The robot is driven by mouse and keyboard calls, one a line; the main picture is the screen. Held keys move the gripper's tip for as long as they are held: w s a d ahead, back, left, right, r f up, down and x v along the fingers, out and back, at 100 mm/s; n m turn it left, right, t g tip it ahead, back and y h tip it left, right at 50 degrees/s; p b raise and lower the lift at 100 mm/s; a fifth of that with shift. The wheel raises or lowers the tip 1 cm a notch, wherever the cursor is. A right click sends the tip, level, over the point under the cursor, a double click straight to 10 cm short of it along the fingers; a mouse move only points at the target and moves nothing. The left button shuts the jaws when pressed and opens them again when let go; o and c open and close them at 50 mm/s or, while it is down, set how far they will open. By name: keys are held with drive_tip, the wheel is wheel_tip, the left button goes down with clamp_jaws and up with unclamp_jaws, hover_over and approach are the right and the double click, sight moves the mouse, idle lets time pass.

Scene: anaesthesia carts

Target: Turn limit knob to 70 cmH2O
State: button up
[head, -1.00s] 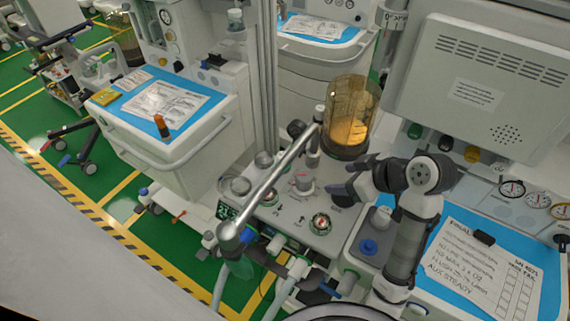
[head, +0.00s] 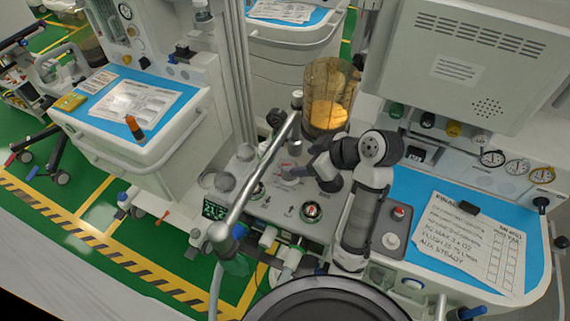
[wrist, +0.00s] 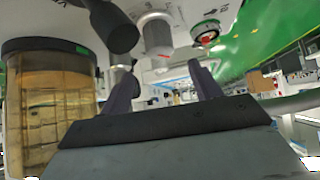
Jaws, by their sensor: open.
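The limit knob appears to be the pale grey knob (head: 290,171) with red marks beside it, on the grey top panel of the middle cart. In the wrist view, a grey ribbed knob (wrist: 157,35) with a red mark by its base stands ahead of my fingers. My gripper (head: 312,171) is just right of the knob in the head view. In the wrist view my gripper (wrist: 162,82) is open, with nothing between its two fingers, and apart from the knob. The knob's setting and scale cannot be read.
An amber bellows canister (head: 329,97) stands close behind my gripper. A slanting metal tube (head: 258,176) crosses the panel left of the knob. A round red-centred dial (head: 311,211) sits in front.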

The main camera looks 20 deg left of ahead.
sight(290, 165)
drive_tip(key=shift+x, duration=2.05)
drive_tip(key=b+x, duration=0.3)
drive_tip(key=x, duration=0.1)
drive_tip(key=shift+f, duration=0.35)
drive_tip(key=shift+a+f, duration=0.25)
drive_tip(key=shift+a, duration=0.2)
drive_tip(key=c, duration=1)
